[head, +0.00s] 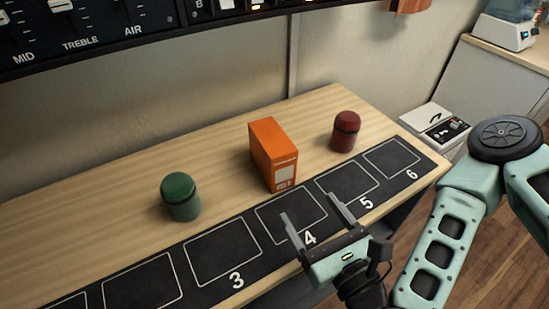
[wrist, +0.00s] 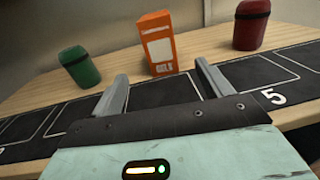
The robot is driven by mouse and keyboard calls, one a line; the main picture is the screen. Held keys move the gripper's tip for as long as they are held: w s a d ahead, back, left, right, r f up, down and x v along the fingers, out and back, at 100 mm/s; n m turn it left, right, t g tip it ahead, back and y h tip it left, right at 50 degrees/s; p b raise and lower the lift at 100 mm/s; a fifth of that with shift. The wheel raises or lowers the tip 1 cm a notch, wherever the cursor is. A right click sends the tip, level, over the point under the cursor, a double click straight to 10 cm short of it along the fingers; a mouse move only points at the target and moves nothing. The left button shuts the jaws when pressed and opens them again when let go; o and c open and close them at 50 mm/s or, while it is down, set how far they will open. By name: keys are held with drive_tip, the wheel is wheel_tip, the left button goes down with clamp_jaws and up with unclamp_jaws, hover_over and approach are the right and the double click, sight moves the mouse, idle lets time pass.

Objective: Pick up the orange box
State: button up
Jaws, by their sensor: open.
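The orange box (head: 273,155) stands upright on the wooden table, behind square 4 of the black mat, with a pale label on its narrow front. In the wrist view the orange box (wrist: 157,45) stands ahead, beyond the gap between the fingers. My gripper (head: 314,215) is open and empty over square 4, in front of the box and apart from it. The two grey fingers also show in the wrist view (wrist: 162,85), pointing towards the box.
A green canister (head: 180,197) stands left of the box and a dark red canister (head: 345,132) stands right of it. The black mat (head: 225,289) with numbered squares runs along the table's front edge. A black panel (head: 110,30) overhangs the table's back left.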

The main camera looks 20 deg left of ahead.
sight(284, 172)
drive_tip(key=shift+w+a+f+b, duration=0.15)
drive_tip(key=shift+w+a+b, duration=0.1)
drive_tip(key=shift+a+b, duration=0.1)
drive_tip(key=x, duration=0.8)
drive_tip(key=shift+w+a+r, duration=0.2)
drive_tip(key=shift+w+a, duration=0.05)
drive_tip(key=shift+w, duration=0.05)
drive_tip(key=shift+f+x, duration=0.2)
drive_tip(key=shift+x, duration=1.3)
drive_tip(key=shift+f+x, duration=0.2)
drive_tip(key=shift+x, duration=1.25)
drive_tip(key=shift+c, duration=0.4)
drive_tip(key=c, duration=1.1)
drive_tip(key=shift+r, duration=0.1)
